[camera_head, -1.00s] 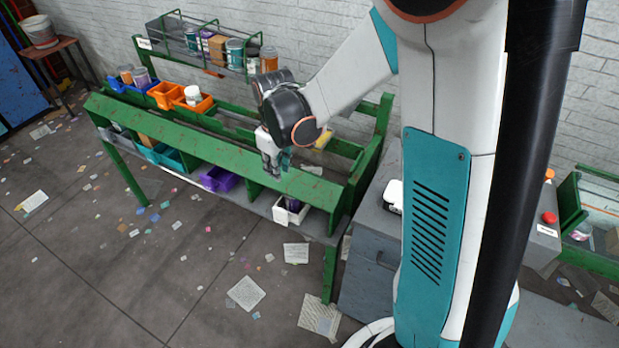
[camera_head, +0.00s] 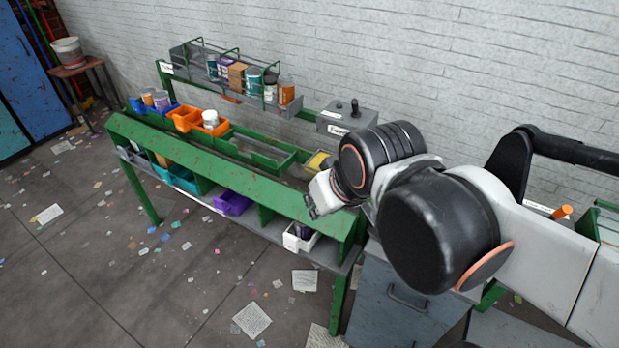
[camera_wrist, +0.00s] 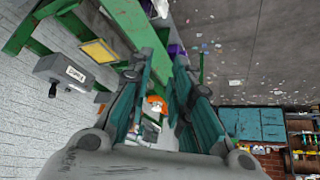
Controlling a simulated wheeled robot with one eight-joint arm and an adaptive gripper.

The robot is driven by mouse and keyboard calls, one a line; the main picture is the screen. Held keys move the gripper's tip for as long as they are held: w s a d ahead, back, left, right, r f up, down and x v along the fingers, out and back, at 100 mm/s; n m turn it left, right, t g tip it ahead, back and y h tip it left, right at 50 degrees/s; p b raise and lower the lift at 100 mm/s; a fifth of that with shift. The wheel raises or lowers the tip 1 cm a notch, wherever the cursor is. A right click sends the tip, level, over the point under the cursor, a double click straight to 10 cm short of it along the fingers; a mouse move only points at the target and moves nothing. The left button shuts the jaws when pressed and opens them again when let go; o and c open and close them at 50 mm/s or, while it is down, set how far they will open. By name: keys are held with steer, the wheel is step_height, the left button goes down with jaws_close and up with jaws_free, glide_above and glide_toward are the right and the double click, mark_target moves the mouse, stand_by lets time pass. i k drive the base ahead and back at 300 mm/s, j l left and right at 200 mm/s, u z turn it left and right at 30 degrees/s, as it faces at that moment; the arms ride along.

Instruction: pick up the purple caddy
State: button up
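The purple caddy (camera_head: 233,203) sits on the lower shelf of the green bench, near its middle in the head view. It looks upright, with its near side facing the open floor. My gripper (camera_head: 311,208) hangs over the right part of the bench, to the right of the caddy and apart from it. In the wrist view my gripper (camera_wrist: 164,75) shows two teal fingers spread apart with nothing held between them. A small purple patch shows behind the fingers there; I cannot tell if it is the caddy.
A white caddy (camera_head: 301,238) with dark purple contents is at the shelf's right end. A teal caddy (camera_head: 178,178) lies to the left. Orange caddies (camera_head: 186,119) stand on the upper level. A grey control box (camera_head: 346,118) is behind the bench. Floor in front is open, with scattered papers.

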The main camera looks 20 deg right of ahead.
mark_target(233, 202)
steer(key=i+j+z, duration=0.25)
steer(key=j, duration=0.45)
steer(key=i+j+z, duration=0.25)
steer(key=j, duration=0.45)
steer(key=j+z, duration=0.2)
steer(key=j, duration=0.5)
steer(key=j+z, duration=0.25)
steer(key=j, duration=0.55)
steer(key=i+j+z, duration=0.25)
steer(key=j+z, duration=0.25)
steer(key=j, duration=1)
steer(key=j+z, duration=0.45)
steer(key=j, duration=1.05)
steer(key=k+j, duration=0.1)
steer(key=j, duration=0.45)
steer(key=k, duration=0.1)
